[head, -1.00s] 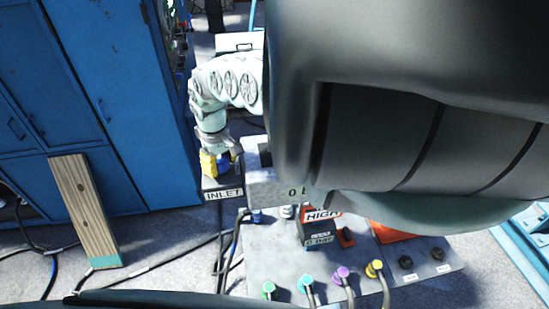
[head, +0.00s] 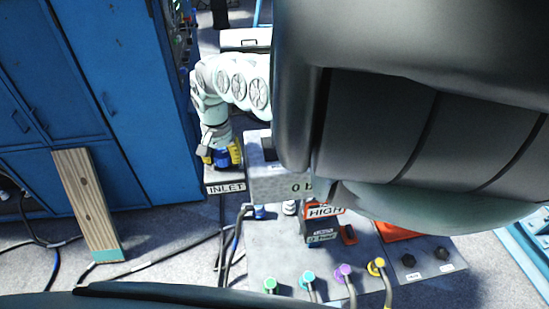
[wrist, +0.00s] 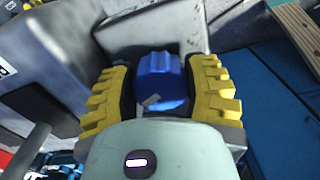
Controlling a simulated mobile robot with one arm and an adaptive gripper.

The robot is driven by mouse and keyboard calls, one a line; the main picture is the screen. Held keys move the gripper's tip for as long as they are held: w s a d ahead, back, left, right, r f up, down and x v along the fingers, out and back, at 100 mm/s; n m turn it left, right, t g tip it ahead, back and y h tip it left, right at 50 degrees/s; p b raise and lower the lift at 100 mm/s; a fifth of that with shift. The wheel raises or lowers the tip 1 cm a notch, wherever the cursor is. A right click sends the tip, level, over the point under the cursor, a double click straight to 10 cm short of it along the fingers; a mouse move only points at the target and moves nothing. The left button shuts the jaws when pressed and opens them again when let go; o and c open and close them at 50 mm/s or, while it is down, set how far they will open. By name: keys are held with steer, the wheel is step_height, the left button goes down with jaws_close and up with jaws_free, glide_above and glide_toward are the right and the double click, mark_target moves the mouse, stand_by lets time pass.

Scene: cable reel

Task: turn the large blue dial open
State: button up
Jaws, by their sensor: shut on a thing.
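The large blue dial (wrist: 158,82) is in the middle of the wrist view, between the two yellow ribbed fingers of my gripper (wrist: 160,98). The fingers are shut on it from both sides. In the head view the dial (head: 224,158) shows as a small blue patch beside a yellow finger, above the INLET label (head: 226,188). My gripper (head: 219,157) reaches down to it there. My wrist and arm hide part of the dial, and its turn angle is hard to read.
A grey panel (head: 262,237) carries several coloured cable plugs and a HIGH sign (head: 325,210). Blue cabinets (head: 100,100) stand at the left, with a wooden board (head: 87,205) leaning there. Cables lie on the floor. My own arm covers the upper right.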

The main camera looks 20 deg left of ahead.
steer(key=m, duration=0.3)
steer(key=shift+s+a+b, duration=0.1)
steer(key=shift+b, duration=0.25)
steer(key=shift+m+b, duration=0.3)
steer(key=shift+m, duration=0.7)
steer(key=o, duration=1.2)
